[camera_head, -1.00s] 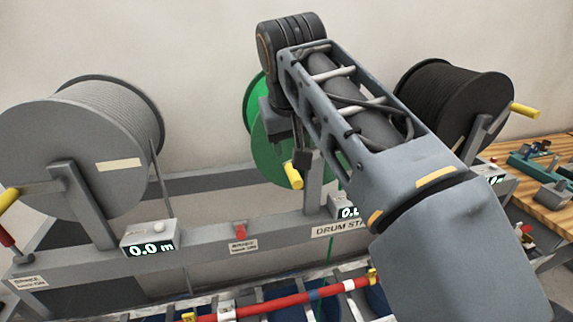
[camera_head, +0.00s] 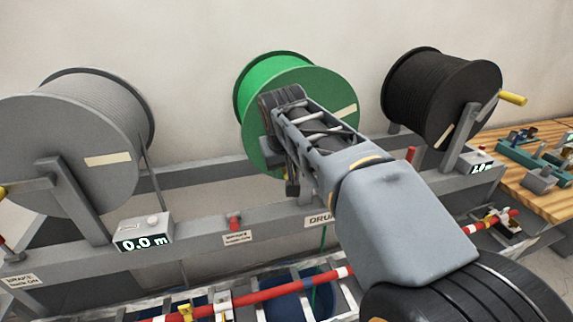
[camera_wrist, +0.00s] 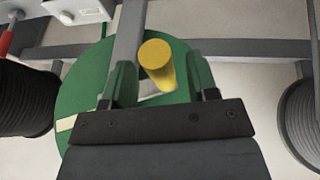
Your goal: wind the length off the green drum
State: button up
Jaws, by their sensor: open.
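The green drum (camera_head: 330,92) stands in the middle of the stand, between a grey drum and a black drum. A green strand (camera_head: 322,238) hangs below it. In the wrist view the green drum (camera_wrist: 85,95) fills the middle. The green drum's yellow crank handle (camera_wrist: 157,62) points toward the wrist camera. My gripper (camera_wrist: 163,72) is open, its two fingers on either side of the yellow handle with gaps showing.
The grey drum (camera_head: 70,140) is at left, its counter (camera_head: 143,238) reading 0.0 m. The black drum (camera_head: 440,95) is at right with its yellow handle (camera_head: 512,98). A red bar (camera_head: 275,292) runs along the front. A wooden bench (camera_head: 540,180) stands at far right.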

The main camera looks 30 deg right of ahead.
jog(key=shift+f, duration=0.1)
grip_shut()
dwell(0.5)
